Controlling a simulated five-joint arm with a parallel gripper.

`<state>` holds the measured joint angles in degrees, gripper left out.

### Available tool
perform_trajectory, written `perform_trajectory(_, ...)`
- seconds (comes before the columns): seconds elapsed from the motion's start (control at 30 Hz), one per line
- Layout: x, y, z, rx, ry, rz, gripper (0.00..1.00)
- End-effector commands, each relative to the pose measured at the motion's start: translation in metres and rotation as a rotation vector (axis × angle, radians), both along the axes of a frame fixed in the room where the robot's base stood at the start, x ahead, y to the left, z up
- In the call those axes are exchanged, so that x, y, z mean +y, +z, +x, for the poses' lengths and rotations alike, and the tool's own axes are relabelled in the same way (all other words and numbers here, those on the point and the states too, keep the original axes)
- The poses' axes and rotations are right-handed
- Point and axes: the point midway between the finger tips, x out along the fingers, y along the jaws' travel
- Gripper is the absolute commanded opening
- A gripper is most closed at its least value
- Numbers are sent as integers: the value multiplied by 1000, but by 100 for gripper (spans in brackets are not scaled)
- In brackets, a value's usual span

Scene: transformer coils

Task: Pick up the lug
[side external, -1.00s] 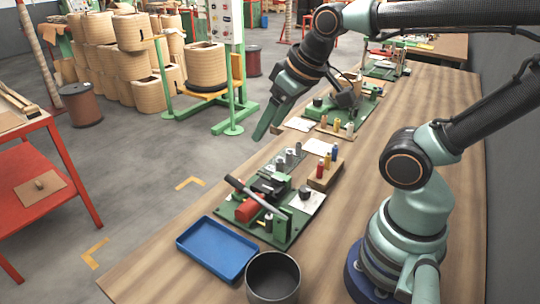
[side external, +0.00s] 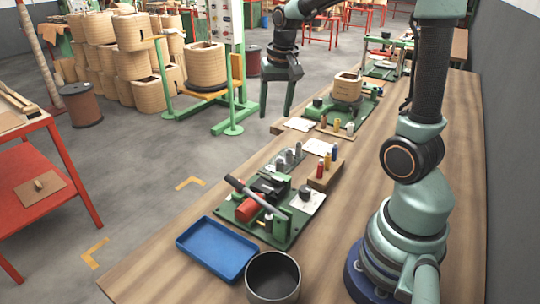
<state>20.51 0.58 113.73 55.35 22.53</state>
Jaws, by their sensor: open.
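My gripper (side external: 277,110) hangs with its two green fingers pointing down, apart and empty, past the bench's left edge beyond the near green fixture. I cannot make out for certain which part is the lug. Small grey upright parts stand in a grey holder (side external: 277,168) at the far end of the near green fixture (side external: 284,234). My gripper touches none of these.
A blue tray (side external: 217,249) and a dark round pot (side external: 273,277) stand at the near end of the wooden bench (side external: 400,110). Farther along, a second green fixture carries a tan coil (side external: 347,87), with small pegs before it. The bench's right side is largely clear.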

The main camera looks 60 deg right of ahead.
Motion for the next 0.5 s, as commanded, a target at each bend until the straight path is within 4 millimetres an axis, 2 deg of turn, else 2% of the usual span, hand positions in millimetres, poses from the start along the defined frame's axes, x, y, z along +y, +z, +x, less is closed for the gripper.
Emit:
perform_trajectory(0.03,-17,-12,4,29,-66,16,63)
perform_trajectory(0.2,-62,-46,9,99,-264,63,63)
perform_trajectory(0.33,-85,-66,8,134,-366,86,63)
perform_trajectory(0.5,-97,-80,7,154,-424,98,63)
